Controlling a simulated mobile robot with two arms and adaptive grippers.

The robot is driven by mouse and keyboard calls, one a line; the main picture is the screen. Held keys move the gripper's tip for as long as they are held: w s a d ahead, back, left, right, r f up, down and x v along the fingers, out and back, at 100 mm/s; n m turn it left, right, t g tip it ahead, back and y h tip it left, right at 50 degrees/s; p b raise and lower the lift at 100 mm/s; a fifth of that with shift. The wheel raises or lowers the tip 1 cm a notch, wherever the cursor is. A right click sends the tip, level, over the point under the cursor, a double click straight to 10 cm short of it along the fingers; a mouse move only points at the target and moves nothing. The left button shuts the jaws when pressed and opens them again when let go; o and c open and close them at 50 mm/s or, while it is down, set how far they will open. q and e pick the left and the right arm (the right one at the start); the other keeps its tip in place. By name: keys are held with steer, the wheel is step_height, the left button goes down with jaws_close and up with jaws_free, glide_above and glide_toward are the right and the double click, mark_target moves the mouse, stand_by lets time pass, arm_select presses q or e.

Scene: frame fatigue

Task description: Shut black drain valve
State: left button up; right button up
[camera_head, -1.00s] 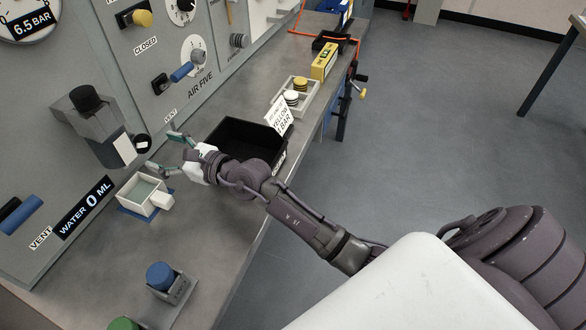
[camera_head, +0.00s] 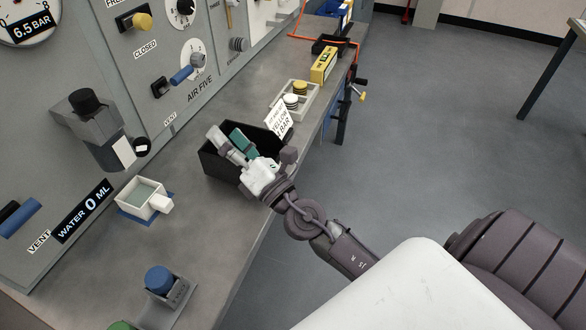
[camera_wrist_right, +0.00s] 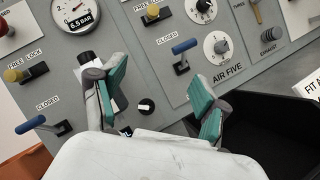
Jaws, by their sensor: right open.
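A small black knob with a white mark (camera_head: 142,146), which looks like the drain valve, sits low on the panel beside a grey housing (camera_head: 97,125). In the right wrist view the black knob (camera_wrist_right: 146,107) shows between my fingers but beyond them. A larger black cap (camera_head: 86,101) tops the housing. My right gripper (camera_head: 229,140) is open and empty, over the black bin and right of the knob, clear of it. Its teal pads stand wide apart in the wrist view. My left gripper is not in view.
A white cup (camera_head: 142,198) sits on a blue mat below the housing, by a "WATER 0 ML" label. The black bin (camera_head: 222,180) stands on the bench. Blue handles (camera_head: 183,74) jut from the panel. A blue-capped block (camera_head: 160,278) is nearer. Bench between cup and block is clear.

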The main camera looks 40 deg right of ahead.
steer(key=s+d+f+m+g+h, duration=0.3)
steer(key=d+f+m+h, duration=0.2)
steer(key=m, duration=0.5)
steer(key=s+d+f+m+g+h, duration=0.3)
steer(key=d+f+m+h, duration=0.2)
steer(key=m, duration=0.5)
steer(key=shift+d+f+g+h, duration=0.2)
steer(key=shift+d+g+h, duration=0.1)
steer(key=shift+g+h, duration=0.1)
